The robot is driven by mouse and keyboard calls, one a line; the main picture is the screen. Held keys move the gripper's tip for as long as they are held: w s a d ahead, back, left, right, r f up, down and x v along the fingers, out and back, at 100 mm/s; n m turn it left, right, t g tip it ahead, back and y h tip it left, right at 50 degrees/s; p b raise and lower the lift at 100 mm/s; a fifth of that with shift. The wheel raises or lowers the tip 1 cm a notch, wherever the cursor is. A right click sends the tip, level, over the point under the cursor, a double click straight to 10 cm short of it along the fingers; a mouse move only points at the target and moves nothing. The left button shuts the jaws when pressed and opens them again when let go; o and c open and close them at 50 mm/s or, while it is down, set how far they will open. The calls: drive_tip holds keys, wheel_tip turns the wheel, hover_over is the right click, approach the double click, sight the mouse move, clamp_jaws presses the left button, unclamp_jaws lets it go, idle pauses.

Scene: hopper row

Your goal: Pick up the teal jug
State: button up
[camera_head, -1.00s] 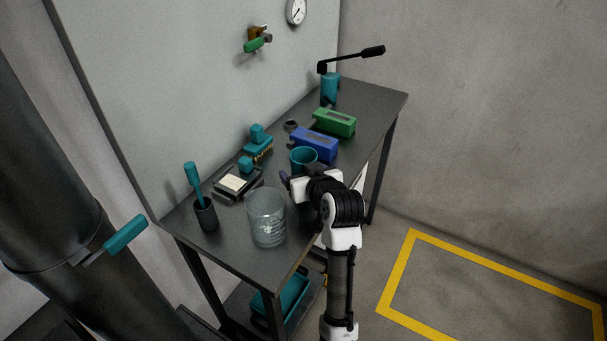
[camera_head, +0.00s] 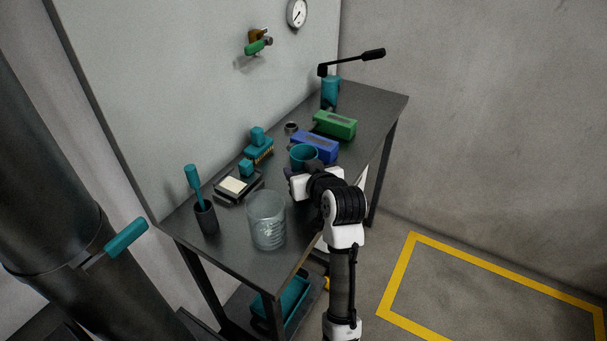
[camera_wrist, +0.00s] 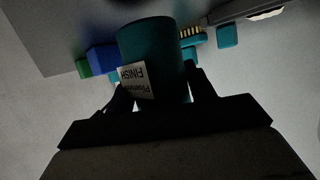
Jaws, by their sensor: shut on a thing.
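The teal jug (camera_head: 304,153) stands near the front edge of the dark bench, open end up, in front of the blue box. Its lower part is hidden by my gripper (camera_head: 292,176) in the head view. In the wrist view the jug (camera_wrist: 152,45) sits between the two dark fingers of my gripper (camera_wrist: 160,92), which are shut on it. A white label reading "FINISH" (camera_wrist: 133,80) shows on its side. Whether the jug touches the bench cannot be told.
A blue box (camera_head: 315,146) and a green box (camera_head: 335,124) lie behind the jug. A clear beaker (camera_head: 267,220) stands to the left in front, near a dark cup with a teal-handled tool (camera_head: 206,217), a scale (camera_head: 238,186) and a teal brush (camera_head: 258,149). A teal pump (camera_head: 330,92) stands at the far end.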

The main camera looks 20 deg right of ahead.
wheel_tip(320, 180, up, 18)
drive_tip(key=shift+r, duration=0.15)
idle(0.8)
